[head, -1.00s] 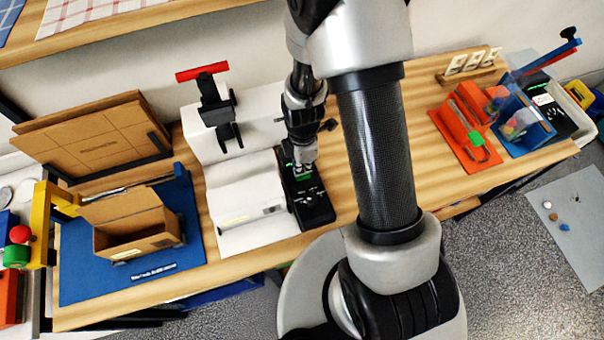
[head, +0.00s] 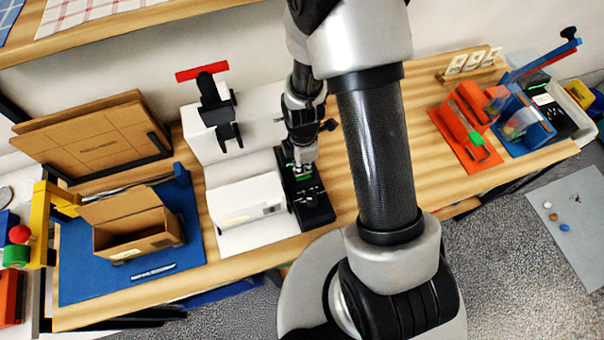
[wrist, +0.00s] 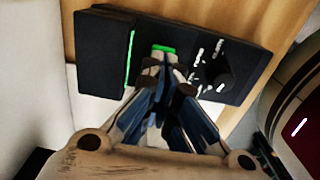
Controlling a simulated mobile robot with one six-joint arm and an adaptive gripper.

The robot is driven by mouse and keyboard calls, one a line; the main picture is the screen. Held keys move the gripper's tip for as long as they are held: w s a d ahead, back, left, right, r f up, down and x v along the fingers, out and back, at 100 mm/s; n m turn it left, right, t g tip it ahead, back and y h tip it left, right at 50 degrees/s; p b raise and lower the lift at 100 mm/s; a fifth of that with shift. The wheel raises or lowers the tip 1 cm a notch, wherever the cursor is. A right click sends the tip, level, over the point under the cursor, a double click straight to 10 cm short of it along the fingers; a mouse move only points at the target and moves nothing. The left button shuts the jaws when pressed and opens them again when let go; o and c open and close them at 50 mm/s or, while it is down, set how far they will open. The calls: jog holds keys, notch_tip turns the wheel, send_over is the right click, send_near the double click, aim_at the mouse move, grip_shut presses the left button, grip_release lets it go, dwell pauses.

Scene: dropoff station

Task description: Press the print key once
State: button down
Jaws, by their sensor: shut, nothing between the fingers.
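The black control panel (head: 318,210) stands on the bench at the right side of the white printer (head: 235,200). In the wrist view the panel (wrist: 105,50) shows a lit green key (wrist: 163,49), a green light strip, white markings and a dark round knob (wrist: 220,72). My gripper (head: 303,170) is over the panel, pointing down. In the wrist view my gripper (wrist: 165,68) is shut and empty, its tips right at the near edge of the green key. I cannot tell whether they touch it. The key's lettering is not readable.
An open cardboard box (head: 140,240) stands on a blue mat (head: 80,285) at the left, with flat cardboard (head: 95,140) behind it. A black post with a red bar (head: 202,71) rises from the machine. Orange and blue holders (head: 465,150) stand at the right. Bare wood lies between.

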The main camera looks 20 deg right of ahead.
jog(key=shift+f+b, duration=0.85)
jog(key=shift+f, duration=0.2)
dwell(0.5)
jog(key=shift+r+p, duration=2.6)
jog(key=shift+r, duration=0.95)
